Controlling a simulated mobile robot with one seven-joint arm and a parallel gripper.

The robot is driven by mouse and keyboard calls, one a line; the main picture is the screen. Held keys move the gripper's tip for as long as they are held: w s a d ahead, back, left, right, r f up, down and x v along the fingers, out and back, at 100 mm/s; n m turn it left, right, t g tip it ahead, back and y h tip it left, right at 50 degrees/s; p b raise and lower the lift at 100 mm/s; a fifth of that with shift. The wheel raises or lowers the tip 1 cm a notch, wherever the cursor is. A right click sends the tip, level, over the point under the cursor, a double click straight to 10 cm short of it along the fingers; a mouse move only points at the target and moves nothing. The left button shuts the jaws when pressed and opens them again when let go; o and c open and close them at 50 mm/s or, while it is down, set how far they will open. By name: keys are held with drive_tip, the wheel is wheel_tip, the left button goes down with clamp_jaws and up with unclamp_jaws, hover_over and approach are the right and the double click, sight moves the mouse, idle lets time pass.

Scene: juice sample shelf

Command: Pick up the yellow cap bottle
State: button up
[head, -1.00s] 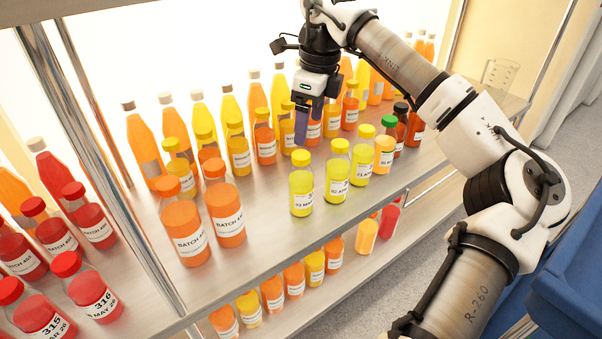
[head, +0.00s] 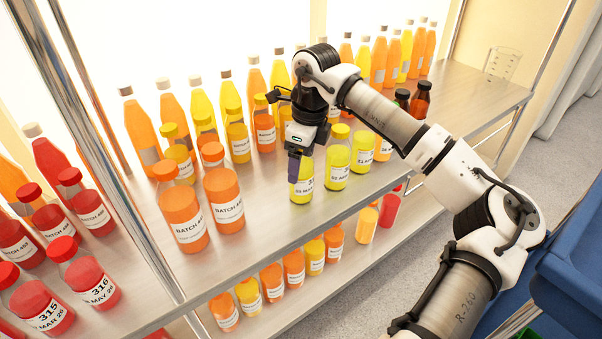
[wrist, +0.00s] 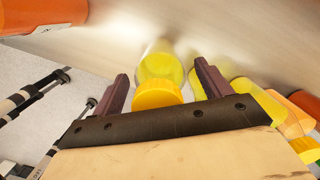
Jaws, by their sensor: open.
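A bottle of yellow juice with a yellow cap (head: 302,188) stands upright at the shelf's front edge. My gripper (head: 295,168) is directly over it, pointing down, and hides its cap in the head view. In the wrist view the bottle's yellow cap (wrist: 157,94) shows between the two open fingers of my gripper (wrist: 163,85), with a gap on each side. Similar yellow-capped bottles (head: 338,162) (head: 362,157) stand just to its right.
Orange bottles (head: 223,196) stand to the left, and rows of yellow and orange bottles stand behind. Dark-capped bottles (head: 418,103) are to the right. A lower shelf holds more bottles (head: 294,268). The shelf's right end (head: 470,95) is mostly clear.

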drive_tip(key=shift+f, duration=0.25)
drive_tip(key=c, duration=1.2)
drive_tip(key=shift+r, duration=0.15)
drive_tip(key=shift+c, duration=0.2)
wheel_tip(320, 180, up, 13)
drive_tip(key=p, duration=0.3)
drive_tip(key=shift+f+p, duration=0.2)
drive_tip(key=shift+p, duration=0.1)
drive_tip(key=shift+r+p, duration=0.6)
drive_tip(key=shift+r, duration=0.1)
drive_tip(key=shift+f, duration=0.1)
